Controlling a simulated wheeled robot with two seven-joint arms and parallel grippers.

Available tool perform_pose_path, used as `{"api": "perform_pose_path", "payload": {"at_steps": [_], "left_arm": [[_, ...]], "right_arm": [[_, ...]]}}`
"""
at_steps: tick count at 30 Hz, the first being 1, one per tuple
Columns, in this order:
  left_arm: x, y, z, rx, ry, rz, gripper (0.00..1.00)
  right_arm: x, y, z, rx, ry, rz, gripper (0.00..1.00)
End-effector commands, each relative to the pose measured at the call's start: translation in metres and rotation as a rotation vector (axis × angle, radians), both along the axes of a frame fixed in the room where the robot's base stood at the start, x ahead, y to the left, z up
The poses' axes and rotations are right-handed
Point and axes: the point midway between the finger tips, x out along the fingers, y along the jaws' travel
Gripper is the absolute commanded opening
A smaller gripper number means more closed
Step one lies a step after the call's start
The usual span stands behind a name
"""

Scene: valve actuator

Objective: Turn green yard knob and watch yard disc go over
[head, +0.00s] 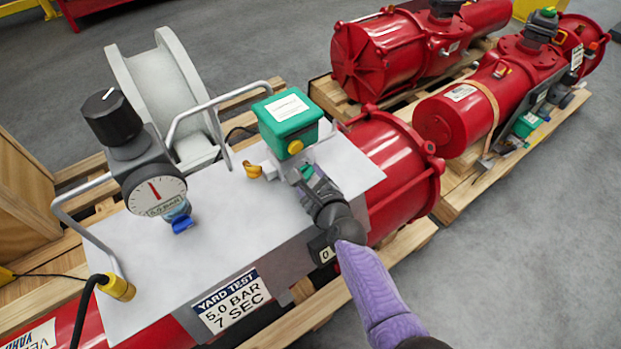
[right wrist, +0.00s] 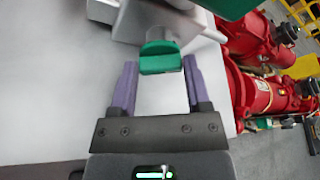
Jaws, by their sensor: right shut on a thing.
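The green knob (right wrist: 160,58) shows in the right wrist view between the purple fingers of my right gripper (right wrist: 160,72). I cannot tell whether this is the yard disc. My left gripper is not in view.
A pressure gauge (head: 157,196) with a black knob (head: 111,116) stands on the grey plate (head: 225,215). Metal handles (head: 196,112) rise from the plate. Red actuators (head: 385,50) lie on wooden pallets behind.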

Motion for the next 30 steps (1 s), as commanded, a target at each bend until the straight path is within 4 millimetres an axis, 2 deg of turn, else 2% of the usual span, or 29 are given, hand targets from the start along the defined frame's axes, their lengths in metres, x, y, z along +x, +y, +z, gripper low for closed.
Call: {"api": "perform_pose_path", "payload": {"at_steps": [3,4,8,16,19,25,30], "left_arm": [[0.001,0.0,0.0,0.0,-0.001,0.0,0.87],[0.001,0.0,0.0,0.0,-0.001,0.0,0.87],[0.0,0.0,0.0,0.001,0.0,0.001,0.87],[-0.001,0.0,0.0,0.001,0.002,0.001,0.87],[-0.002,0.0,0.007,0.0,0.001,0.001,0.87],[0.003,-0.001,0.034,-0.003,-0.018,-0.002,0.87],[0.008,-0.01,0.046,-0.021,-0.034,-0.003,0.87]], "right_arm": [[0.0,0.0,-0.001,0.0,0.002,0.001,0.03],[0.0,0.0,-0.001,0.0,0.002,0.001,0.68],[0.0,0.0,-0.001,0.0,0.002,0.001,0.95],[0.0,0.0,0.0,0.001,0.001,0.0,0.97],[-0.007,-0.003,0.004,0.001,0.002,0.0,0.97],[-0.044,-0.019,0.021,0.0,0.002,-0.001,0.97],[-0.074,-0.031,0.029,0.0,0.002,0.001,0.97]]}}
